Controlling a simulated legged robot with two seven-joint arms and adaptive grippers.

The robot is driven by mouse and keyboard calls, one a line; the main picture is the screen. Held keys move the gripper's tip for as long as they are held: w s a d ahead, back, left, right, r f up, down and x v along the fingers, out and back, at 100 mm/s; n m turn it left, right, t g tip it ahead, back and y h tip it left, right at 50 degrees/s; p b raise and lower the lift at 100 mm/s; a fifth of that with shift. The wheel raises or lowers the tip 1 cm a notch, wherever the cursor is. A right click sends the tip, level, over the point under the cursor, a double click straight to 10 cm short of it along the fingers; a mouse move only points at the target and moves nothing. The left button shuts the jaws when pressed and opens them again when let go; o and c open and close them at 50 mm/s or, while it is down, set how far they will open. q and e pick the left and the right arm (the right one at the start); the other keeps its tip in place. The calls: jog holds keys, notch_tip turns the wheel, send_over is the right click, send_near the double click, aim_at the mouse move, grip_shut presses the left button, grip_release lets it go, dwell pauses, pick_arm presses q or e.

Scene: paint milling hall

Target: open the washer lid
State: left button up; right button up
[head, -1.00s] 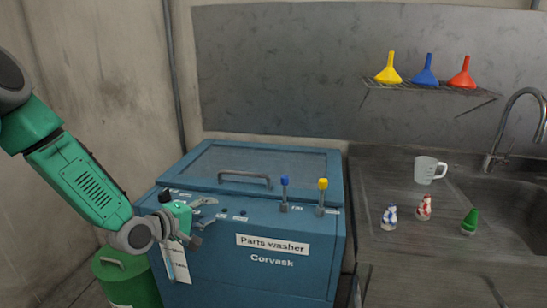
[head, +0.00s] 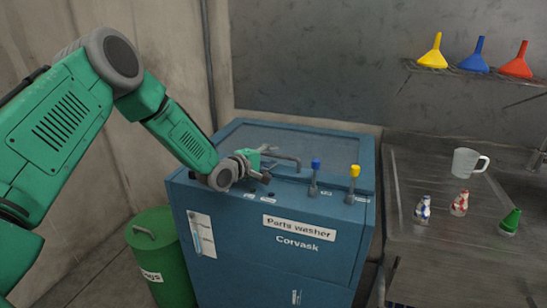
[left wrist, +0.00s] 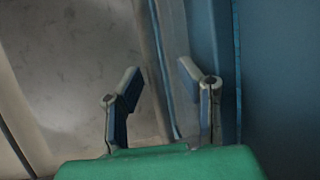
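The parts washer (head: 310,265) is a blue cabinet with its lid (head: 330,140) lying shut on top. A grey bar handle (head: 287,157) runs along the lid's front edge. My left gripper (head: 266,165) is at the left part of this handle and partly hides it; I cannot tell whether they touch. In the left wrist view, its two fingers (left wrist: 159,72) stand apart with nothing clearly held between them. The washer's blue surface (left wrist: 278,70) fills the right of that view; the handle cannot be made out there. My right gripper is not in view.
A blue-topped lever (head: 315,178) and a yellow-topped lever (head: 353,185) stand just right of the gripper. A green bin (head: 165,262) stands left of the washer. A steel counter (head: 425,262) on the right bears a mug (head: 466,162) and small bottles.

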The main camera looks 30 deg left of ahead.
pick_arm(q)
jog(key=shift+w+d, duration=0.15)
jog(key=shift+w, duration=0.25)
jog(key=shift+d, duration=0.35)
grip_shut()
jog(key=shift+r, duration=0.1)
